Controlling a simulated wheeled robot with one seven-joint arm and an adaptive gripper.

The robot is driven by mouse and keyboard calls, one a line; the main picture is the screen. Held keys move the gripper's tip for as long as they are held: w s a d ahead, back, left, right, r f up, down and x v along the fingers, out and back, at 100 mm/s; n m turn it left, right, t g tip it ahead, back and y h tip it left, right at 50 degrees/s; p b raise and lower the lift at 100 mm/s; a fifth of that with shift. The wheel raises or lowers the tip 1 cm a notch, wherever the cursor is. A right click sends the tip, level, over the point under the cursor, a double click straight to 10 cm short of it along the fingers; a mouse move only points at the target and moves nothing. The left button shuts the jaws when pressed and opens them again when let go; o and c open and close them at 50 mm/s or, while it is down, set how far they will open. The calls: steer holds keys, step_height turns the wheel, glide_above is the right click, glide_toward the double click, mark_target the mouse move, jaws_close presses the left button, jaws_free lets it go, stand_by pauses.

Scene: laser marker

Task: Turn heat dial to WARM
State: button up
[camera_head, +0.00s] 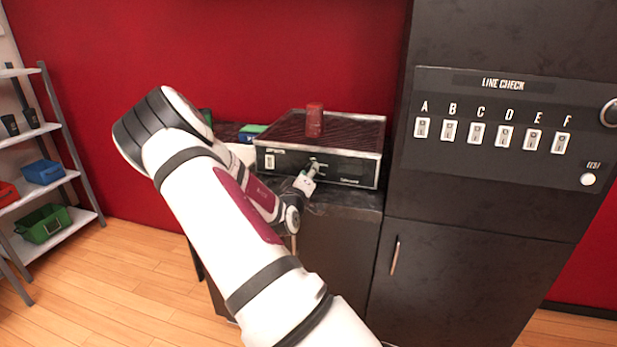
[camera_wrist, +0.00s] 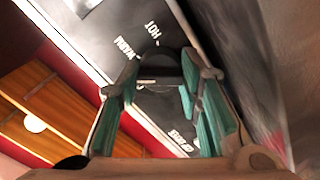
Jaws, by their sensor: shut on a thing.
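The heat dial (camera_wrist: 168,68) is a dark round knob on the black front panel of the warming unit (camera_head: 350,170). In the wrist view it sits between my two teal-padded fingers. My gripper (camera_wrist: 165,80) is shut on it. White lettering on the panel reads HOT (camera_wrist: 152,33) and WARM (camera_wrist: 125,48), and a third label below is hard to read. A small pale mark shows by the dial, but I cannot tell which label it points at. In the head view my gripper (camera_head: 312,168) is at the panel's middle and hides the dial.
A red translucent cup (camera_head: 314,120) stands on the unit's ribbed top. A white switch (camera_head: 270,162) is at the panel's left. A tall dark cabinet with a LINE CHECK panel (camera_head: 510,125) stands close on the right. Shelves with bins (camera_head: 42,223) are far left.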

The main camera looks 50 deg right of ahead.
steer(key=m+b, duration=0.1)
steer(key=m, duration=0.3)
steer(key=shift+m+b, duration=0.3)
steer(key=shift+b, duration=0.1)
stand_by(0.4)
steer(key=o, duration=1.2)
steer(key=shift+c, duration=0.2)
steer(key=shift+a, duration=0.1)
steer(key=v, duration=1.1)
steer(key=shift+s+a, duration=0.15)
steer(key=shift+a, duration=0.25)
